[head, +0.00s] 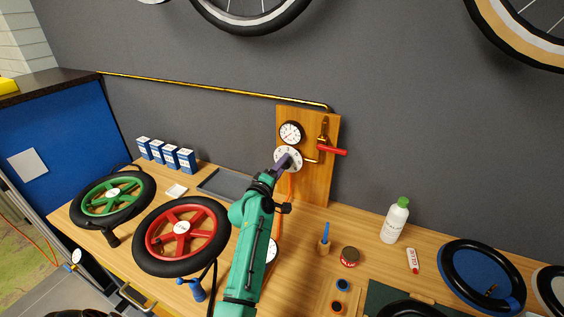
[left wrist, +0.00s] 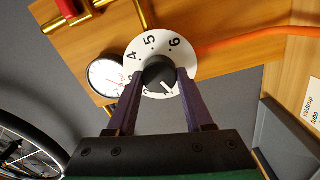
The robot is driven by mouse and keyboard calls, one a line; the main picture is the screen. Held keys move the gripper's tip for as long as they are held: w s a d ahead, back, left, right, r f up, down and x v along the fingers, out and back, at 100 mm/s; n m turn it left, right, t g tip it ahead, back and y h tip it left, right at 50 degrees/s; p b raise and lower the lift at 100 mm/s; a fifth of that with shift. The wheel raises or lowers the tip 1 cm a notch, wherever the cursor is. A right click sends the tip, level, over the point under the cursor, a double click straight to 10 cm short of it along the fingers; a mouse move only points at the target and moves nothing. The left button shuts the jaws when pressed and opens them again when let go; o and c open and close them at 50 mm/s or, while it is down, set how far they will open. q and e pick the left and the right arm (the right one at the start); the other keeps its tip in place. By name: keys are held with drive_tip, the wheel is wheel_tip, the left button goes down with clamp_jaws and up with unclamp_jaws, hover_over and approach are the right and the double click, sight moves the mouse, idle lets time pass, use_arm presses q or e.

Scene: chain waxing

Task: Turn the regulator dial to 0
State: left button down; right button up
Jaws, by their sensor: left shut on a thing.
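The regulator dial (head: 293,157) is a white disc with black numbers, mounted on a wooden board (head: 318,180) on the wall. In the left wrist view its dark centre knob (left wrist: 159,72) shows, with 4, 5 and 6 readable on the upper part of the disc (left wrist: 150,45). The white pointer line on the knob points to the lower right of that picture; the mark there is too small to read. My left gripper (head: 285,164) is at the dial, its two purple fingers (left wrist: 160,80) shut on the knob from both sides. My right gripper is not in view.
A pressure gauge (head: 290,132) sits just above the dial, and a red-handled valve (head: 331,150) is to its right. An orange hose (left wrist: 240,40) runs from the dial. Red (head: 150,240) and green (head: 82,207) wheels lie on the bench at left; a white bottle (head: 394,222) stands at right.

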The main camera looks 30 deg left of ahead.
use_arm(q)
drive_tip(key=shift+f+n+p, duration=0.1)
drive_tip(key=shift+n+p, duration=0.75)
drive_tip(key=shift+n, duration=1.35)
drive_tip(key=shift+c, duration=1.4)
unclamp_jaws()
drive_tip(key=shift+s, duration=0.1)
